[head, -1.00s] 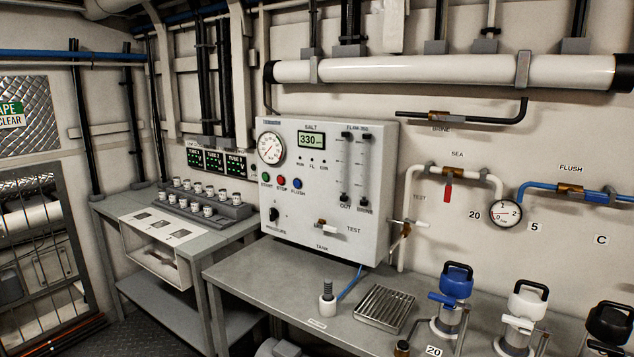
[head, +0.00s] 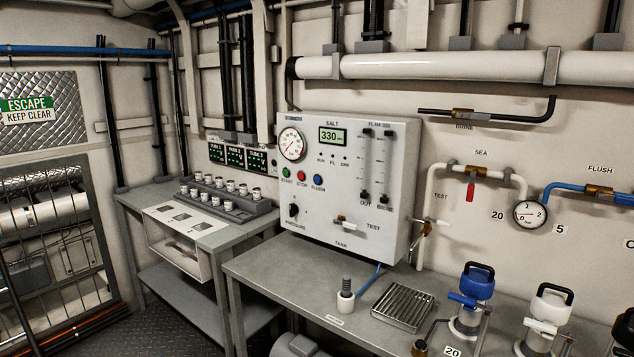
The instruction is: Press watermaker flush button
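The watermaker control panel (head: 348,215) is a white box on the wall above a grey bench. Its blue flush button (head: 318,181) is at the right end of a row, beside the red stop button (head: 301,177) and the green start button (head: 286,173). Neither of my grippers shows in the head view.
The grey bench (head: 290,268) holds a drain grate (head: 403,306), a small white cup (head: 345,301) and blue-topped and white-topped housings at the right. A second table (head: 205,238) with rows of small cups stands left. Dark floor shows between the left cage and this table.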

